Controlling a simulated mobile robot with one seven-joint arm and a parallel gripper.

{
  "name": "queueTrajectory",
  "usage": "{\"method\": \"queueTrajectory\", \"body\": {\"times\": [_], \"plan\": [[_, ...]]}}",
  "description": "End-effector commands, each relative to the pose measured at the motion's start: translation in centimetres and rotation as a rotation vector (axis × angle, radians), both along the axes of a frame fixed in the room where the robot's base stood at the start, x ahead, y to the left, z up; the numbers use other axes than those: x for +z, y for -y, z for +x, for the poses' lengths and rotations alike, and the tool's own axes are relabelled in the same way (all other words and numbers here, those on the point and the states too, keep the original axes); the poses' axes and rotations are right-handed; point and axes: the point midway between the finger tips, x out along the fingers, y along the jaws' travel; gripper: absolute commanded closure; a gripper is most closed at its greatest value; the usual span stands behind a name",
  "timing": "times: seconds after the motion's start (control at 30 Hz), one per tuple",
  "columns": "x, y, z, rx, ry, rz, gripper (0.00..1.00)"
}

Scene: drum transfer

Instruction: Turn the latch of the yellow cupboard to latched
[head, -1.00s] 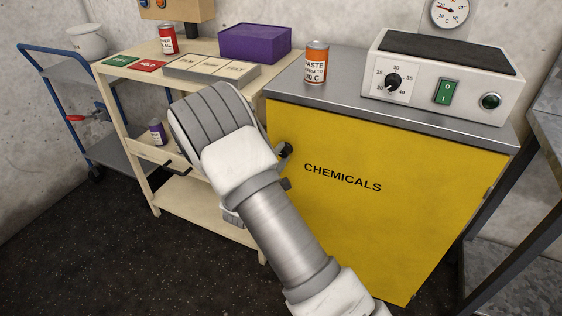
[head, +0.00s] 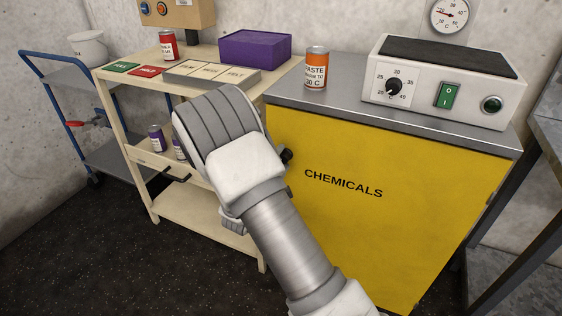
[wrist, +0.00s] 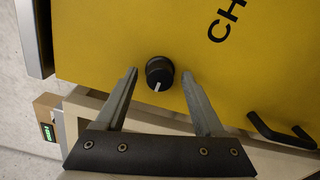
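The yellow cupboard (head: 400,185) has "CHEMICALS" on its front. Its latch is a round black knob (head: 286,155) near the left edge, partly hidden by my arm in the head view. In the wrist view the latch knob (wrist: 160,72) has a white mark pointing toward the bottom of the picture, slightly left. My gripper (wrist: 159,76) is open, with one fingertip on each side of the knob in the picture and visible gaps to both. I cannot tell whether the tips reach its depth. In the head view my arm hides the fingers.
A black bar handle (wrist: 280,132) lies beside the right finger in the wrist view. A cream trolley (head: 205,215) stands left of the cupboard. An orange can (head: 316,70) and a white device (head: 440,85) stand on the cupboard top. A grey metal frame is at the right.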

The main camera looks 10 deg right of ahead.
Motion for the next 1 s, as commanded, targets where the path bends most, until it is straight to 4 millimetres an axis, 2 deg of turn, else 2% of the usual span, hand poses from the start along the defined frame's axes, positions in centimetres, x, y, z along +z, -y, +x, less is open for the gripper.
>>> {"method": "queueTrajectory", "body": {"times": [0.27,0.43,1.0], "plan": [[0.0,0.0,0.0,-0.001,0.000,-0.002,0.29],[0.1,-0.9,-1.2,0.001,-0.001,-0.002,0.29],[0.2,-8.5,-11.7,0.003,-0.001,-0.002,0.29]]}}
